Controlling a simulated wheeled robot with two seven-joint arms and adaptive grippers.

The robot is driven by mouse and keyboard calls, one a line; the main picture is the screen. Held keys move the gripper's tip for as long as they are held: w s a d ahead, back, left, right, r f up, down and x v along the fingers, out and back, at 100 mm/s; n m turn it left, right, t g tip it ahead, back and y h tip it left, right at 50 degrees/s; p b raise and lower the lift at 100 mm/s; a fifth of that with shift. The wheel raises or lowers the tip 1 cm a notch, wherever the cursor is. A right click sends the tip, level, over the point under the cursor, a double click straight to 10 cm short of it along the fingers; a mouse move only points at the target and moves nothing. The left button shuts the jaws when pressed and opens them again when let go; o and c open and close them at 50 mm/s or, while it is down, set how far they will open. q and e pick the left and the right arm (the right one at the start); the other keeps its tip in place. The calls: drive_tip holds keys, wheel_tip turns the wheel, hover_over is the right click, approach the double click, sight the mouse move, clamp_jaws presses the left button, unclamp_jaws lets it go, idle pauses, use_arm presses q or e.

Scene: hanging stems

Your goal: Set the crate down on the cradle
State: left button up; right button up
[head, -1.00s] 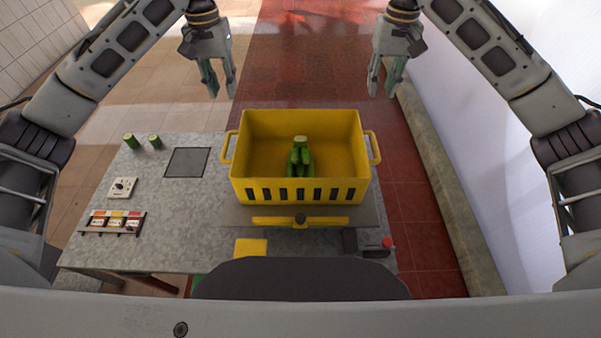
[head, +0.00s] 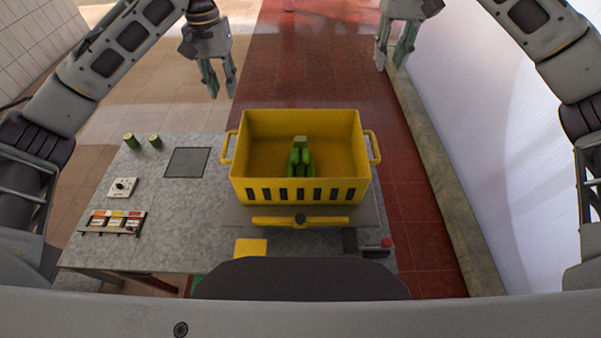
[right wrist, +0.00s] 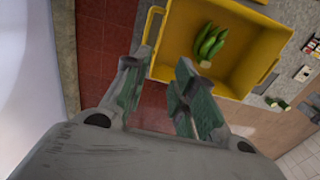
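The yellow crate (head: 300,165) sits level on a grey plate (head: 238,214) at the right end of the table, which appears to be the cradle; the crate hides most of it. A bunch of green bananas (head: 300,158) lies in the crate, also seen in the right wrist view (right wrist: 210,42). My left gripper (head: 222,88) is open and empty, beyond the crate and up to the left. My right gripper (head: 391,62) is open and empty, beyond the crate to the right. In the right wrist view its fingers (right wrist: 158,105) are apart, with the crate beyond them.
The grey table (head: 170,225) holds two green cylinders (head: 142,141), a dark square plate (head: 187,162), a white dial box (head: 124,187) and a rack of coloured cards (head: 112,221). A yellow bar (head: 280,222) lies before the crate. A red button (head: 387,242) is at front right.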

drive_tip(key=shift+r, duration=2.2)
use_arm(q)
drive_tip(key=shift+r, duration=0.1)
use_arm(e)
drive_tip(key=shift+r, duration=0.15)
